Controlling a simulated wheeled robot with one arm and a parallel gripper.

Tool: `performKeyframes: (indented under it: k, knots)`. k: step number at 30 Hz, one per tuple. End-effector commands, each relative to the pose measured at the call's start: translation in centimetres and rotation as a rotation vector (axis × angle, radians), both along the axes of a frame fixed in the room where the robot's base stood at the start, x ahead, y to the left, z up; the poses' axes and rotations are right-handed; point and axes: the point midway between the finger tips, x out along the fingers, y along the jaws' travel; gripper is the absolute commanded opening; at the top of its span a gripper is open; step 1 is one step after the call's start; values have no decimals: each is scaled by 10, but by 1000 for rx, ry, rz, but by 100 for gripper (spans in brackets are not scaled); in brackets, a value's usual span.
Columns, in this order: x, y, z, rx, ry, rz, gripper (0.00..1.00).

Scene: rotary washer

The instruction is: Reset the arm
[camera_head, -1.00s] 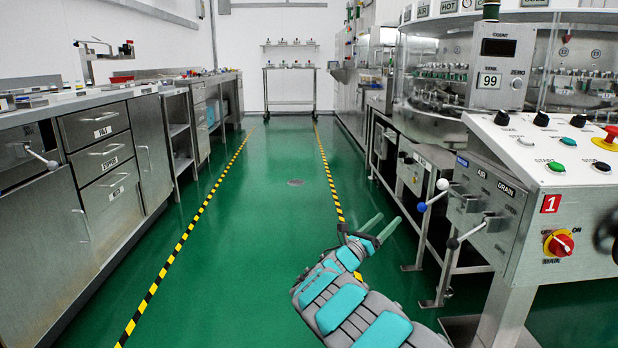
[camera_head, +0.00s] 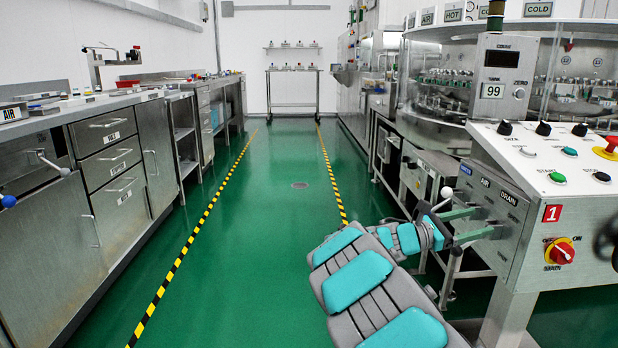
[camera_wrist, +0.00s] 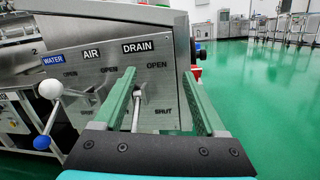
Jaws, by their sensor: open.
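My gripper (camera_head: 484,222) is at the end of my grey and teal arm, with its two green fingers pointing right at the metal valve panel (camera_head: 478,198). In the wrist view my gripper (camera_wrist: 160,88) is open, its fingers apart in front of the panel (camera_wrist: 85,52). The metal DRAIN lever (camera_wrist: 137,112) shows between the fingers and points down; I cannot tell whether a finger touches it. A white ball knob (camera_wrist: 50,89) and a blue ball knob (camera_wrist: 41,142) are left of the fingers, by the WATER and AIR labels. My gripper hides part of the levers in the head view.
The control console (camera_head: 560,195) with buttons and a red-yellow switch (camera_head: 559,252) stands at the right. The rotary washer (camera_head: 435,95) is behind it. A steel drawer counter (camera_head: 112,160) lines the left. The green floor (camera_head: 270,230) between the striped lines is clear.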

Motion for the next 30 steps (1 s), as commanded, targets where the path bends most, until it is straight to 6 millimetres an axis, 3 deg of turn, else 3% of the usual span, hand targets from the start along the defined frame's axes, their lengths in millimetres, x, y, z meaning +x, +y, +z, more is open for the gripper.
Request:
performKeyframes:
  k: [1, 6, 10, 14, 18, 23, 30]
  knots:
    - [-28, -11, 18, 48, -58, -48, 73]
    - [-116, -36, 29, 233, -247, -210, 73]
    - [-180, -38, 25, 382, -390, -330, 73]
    - [-238, -27, 11, 537, -526, -451, 73]
    - [-292, 0, -9, 710, -661, -580, 73]
    - [-343, 48, -33, 908, -789, -730, 73]
    - [-406, 142, -59, 1197, -907, -968, 73]
